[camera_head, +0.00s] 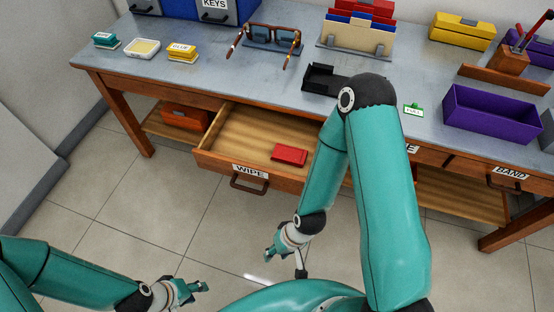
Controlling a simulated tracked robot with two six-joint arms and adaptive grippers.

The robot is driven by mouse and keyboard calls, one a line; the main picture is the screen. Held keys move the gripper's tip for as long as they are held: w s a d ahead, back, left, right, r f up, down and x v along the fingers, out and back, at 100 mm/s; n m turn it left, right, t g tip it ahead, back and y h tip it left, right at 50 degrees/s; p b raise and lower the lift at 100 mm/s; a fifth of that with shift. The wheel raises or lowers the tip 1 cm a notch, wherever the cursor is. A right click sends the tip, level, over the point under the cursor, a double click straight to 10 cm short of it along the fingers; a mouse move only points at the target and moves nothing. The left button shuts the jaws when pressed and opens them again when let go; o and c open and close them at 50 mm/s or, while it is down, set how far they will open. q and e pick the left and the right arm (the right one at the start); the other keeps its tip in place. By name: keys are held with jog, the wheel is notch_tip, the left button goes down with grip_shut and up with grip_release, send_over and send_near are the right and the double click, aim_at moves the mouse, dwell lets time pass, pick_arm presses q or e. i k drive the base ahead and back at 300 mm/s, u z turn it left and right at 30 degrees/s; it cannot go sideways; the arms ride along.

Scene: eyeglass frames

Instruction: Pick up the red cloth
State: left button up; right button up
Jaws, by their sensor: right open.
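The red cloth (289,155) is a small folded red block. It lies on the wooden floor of the open drawer (250,170) labelled WIPE, right of the drawer's middle. My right gripper (285,262) is open and empty. It hangs below and in front of the drawer in the picture, apart from the cloth. My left gripper (190,292) is at the lower left, well away from the drawer and the cloth. It holds nothing that I can see, and its fingers are too small to tell whether they are open.
The grey table top (210,60) carries eyeglasses (270,35), a black tray (325,78), a purple bin (490,112) and several small boxes. The drawer handle (248,184) juts out in front. My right arm covers the table's middle front. The floor at left is clear.

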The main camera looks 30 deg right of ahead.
aim_at(285, 154)
jog(key=z, duration=1.35)
jog(key=i, duration=0.15)
jog(key=u, duration=2.95)
jog(key=k, duration=1.8)
jog(key=z, duration=0.8)
jog(key=i, duration=1)
